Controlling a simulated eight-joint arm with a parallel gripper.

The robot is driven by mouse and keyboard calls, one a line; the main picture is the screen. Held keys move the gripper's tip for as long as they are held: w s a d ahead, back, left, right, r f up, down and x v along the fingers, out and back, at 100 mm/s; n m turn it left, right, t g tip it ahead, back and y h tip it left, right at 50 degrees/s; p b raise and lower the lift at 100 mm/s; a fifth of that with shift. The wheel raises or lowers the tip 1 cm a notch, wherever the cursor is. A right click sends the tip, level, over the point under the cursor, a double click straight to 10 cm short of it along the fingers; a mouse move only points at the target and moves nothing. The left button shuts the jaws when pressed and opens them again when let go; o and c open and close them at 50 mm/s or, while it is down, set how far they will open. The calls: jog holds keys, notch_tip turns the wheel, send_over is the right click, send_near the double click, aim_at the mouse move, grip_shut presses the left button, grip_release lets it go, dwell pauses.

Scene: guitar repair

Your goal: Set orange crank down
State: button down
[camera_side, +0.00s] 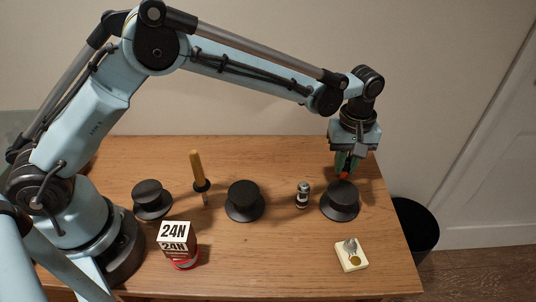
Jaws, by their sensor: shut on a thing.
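My gripper (346,170) points down at the right side of the table, just above the rightmost black hat-shaped stand (341,199). It is shut on the orange crank (344,176), of which only a small orange-red bit shows between the fingertips. The rest of the crank is hidden by the fingers. The crank's lower end is close to the stand's top; I cannot tell whether they touch.
Two more black stands (245,200) (151,199) stand in a row to the left. Between them are a yellow-handled tool (198,172) and a small dark bottle (303,195). A 24N box (174,237) and a cream block (351,256) are nearer the front. The table's (290,257) front middle is clear.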

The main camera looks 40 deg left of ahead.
aim_at(347, 159)
jog(key=shift+f, duration=0.15)
jog(key=c, duration=1.1)
grip_release()
notch_tip(347, 159, up, 12)
jog(key=s+a+r+m+t, duration=0.2)
jog(key=s+a+r, duration=0.1)
jog(key=a+r, duration=0.3)
jog(key=s+a+f+m+t, duration=0.1)
jog(key=s+a+f+m, duration=0.1)
jog(key=s+a, duration=0.2)
jog(key=s+a+f+m+t, duration=0.1)
jog(key=s+a+m+t, duration=0.1)
jog(key=s+a, duration=0.3)
jog(key=s+a+f+m+t, duration=0.2)
jog(key=s+a+m, duration=0.1)
jog(key=s+a, duration=0.2)
jog(key=shift+s+a+f, duration=0.1)
jog(key=shift+s+f, duration=0.25)
jog(key=shift+s, duration=0.5)
